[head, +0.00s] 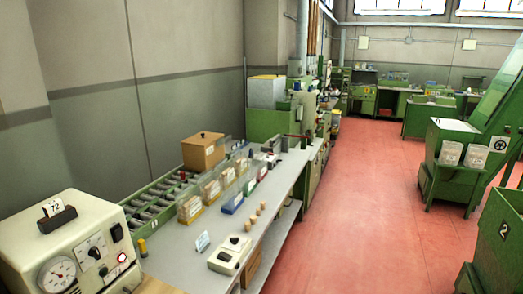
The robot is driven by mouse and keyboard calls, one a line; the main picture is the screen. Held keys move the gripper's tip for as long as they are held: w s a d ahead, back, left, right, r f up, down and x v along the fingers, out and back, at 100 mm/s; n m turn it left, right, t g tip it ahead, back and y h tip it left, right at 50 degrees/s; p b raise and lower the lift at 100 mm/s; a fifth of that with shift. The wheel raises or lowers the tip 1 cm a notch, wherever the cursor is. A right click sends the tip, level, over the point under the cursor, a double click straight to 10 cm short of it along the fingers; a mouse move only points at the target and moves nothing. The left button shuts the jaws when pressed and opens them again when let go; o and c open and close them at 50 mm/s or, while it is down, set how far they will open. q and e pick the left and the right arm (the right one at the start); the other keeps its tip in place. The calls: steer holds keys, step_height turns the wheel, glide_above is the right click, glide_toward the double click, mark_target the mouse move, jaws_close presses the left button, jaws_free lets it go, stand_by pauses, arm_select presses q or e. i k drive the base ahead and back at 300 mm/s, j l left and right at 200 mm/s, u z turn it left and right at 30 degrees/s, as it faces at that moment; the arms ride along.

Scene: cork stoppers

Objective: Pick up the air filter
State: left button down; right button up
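I cannot make out anything that is clearly an air filter in the head view. Neither of my grippers is in view. The nearest bench (183,262) is long and grey, and it carries a row of small clear-sided bins (211,190) with pale contents. A brown box (203,152) with a dark knob on top sits behind the bins.
A cream machine (70,245) with dials fills the lower left. A pale control box (230,256) lies near the bench's front edge. Green machines (463,155) and a green bin (503,245) stand at right. The red floor (365,215) between is clear.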

mark_target(53, 210)
steer(key=u, duration=1.5)
